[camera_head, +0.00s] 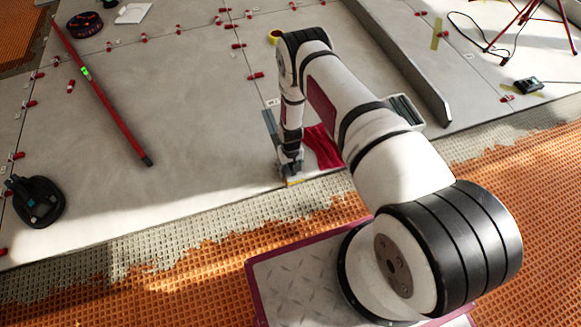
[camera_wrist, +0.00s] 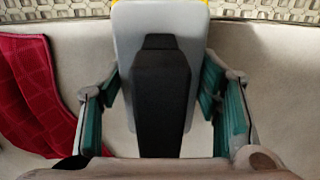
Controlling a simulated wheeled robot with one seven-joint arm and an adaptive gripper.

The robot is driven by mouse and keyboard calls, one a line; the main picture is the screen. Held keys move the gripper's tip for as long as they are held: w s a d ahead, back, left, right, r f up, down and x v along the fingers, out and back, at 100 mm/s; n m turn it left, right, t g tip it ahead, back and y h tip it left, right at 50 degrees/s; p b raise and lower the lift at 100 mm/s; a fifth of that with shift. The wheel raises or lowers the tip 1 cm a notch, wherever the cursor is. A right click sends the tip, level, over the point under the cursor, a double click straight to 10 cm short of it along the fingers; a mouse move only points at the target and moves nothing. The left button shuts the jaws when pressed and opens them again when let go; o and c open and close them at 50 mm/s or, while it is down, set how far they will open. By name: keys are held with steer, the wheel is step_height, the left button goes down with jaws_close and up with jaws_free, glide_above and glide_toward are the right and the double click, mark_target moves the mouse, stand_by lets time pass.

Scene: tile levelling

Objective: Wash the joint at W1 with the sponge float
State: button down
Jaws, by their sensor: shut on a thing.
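The sponge float shows in the wrist view as a light grey plate (camera_wrist: 127,40) with a black handle (camera_wrist: 160,95) and a thin yellow edge at its far end. My gripper (camera_wrist: 160,118) has its teal-padded fingers on either side of the float and is shut on it. In the head view my gripper (camera_head: 290,162) points down at the near edge of the grey tiles, with a bit of the float's yellow edge (camera_head: 295,182) below it. Contact between sponge and tile is hidden. No W1 mark is readable.
A long red level (camera_head: 100,95) and a black suction cup (camera_head: 35,200) lie to the left. Open tile lies left of my gripper.

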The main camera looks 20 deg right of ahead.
steer(key=shift+f, duration=0.45)
steer(key=shift+w, duration=0.1)
stand_by(0.4)
steer(key=shift+w, duration=0.9)
steer(key=shift+w, duration=0.15)
steer(key=shift+w, duration=3.95)
steer(key=shift+w, duration=0.1)
steer(key=shift+w, duration=0.85)
